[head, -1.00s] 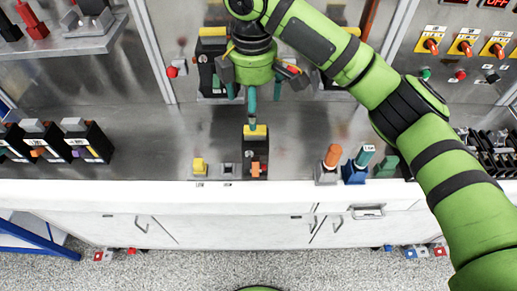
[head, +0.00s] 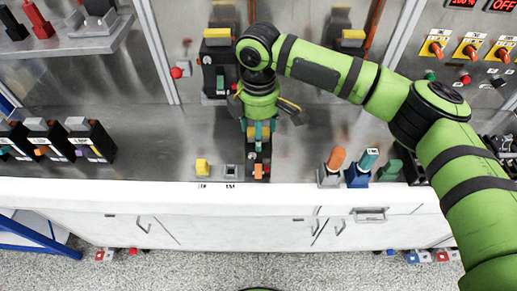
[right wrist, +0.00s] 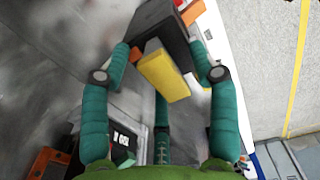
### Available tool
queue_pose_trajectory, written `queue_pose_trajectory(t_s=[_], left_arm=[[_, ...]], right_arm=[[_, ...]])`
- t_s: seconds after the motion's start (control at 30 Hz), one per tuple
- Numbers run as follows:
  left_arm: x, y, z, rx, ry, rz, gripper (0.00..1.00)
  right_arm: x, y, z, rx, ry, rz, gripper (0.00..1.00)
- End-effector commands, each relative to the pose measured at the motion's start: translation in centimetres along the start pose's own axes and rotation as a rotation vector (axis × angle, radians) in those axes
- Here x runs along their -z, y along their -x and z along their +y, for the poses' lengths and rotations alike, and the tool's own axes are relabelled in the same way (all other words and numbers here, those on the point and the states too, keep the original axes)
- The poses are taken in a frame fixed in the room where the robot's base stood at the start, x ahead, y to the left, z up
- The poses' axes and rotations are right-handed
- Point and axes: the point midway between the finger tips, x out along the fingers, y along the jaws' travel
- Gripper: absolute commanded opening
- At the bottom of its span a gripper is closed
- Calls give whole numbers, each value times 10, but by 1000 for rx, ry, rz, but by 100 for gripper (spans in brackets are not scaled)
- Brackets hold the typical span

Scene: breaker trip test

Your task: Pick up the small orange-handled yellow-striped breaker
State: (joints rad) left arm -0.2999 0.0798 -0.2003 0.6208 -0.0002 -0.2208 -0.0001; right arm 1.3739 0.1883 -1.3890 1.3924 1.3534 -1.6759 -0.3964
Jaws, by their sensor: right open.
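A small black breaker with an orange handle (head: 258,171) stands near the bench's front edge in the head view. In the right wrist view its yellow block (right wrist: 163,77) and black body (right wrist: 165,32) show, with part of the orange handle at the top. My right gripper (head: 258,132) is directly above the breaker, pointing down and hiding its yellow part in the head view. In the right wrist view its teal fingers (right wrist: 164,60) are apart, one on each side of the breaker; contact cannot be told. My left gripper is not in view.
An orange-topped device (head: 334,163) and a blue one (head: 358,174) stand to the right. Several black breakers (head: 95,142) stand far left. The steel bench (head: 160,140) between is clear.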

Motion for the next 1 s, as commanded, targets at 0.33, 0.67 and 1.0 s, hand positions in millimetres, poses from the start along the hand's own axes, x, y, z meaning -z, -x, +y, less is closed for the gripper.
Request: queue_pose_trajectory(t_s=[0.33,0.67,1.0], left_arm=[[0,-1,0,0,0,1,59],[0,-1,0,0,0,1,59],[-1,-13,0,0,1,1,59]], right_arm=[[0,0,0,0,0,0,0],[1,1,0,-1,1,2,0],[1,19,1,-3,2,2,0]])
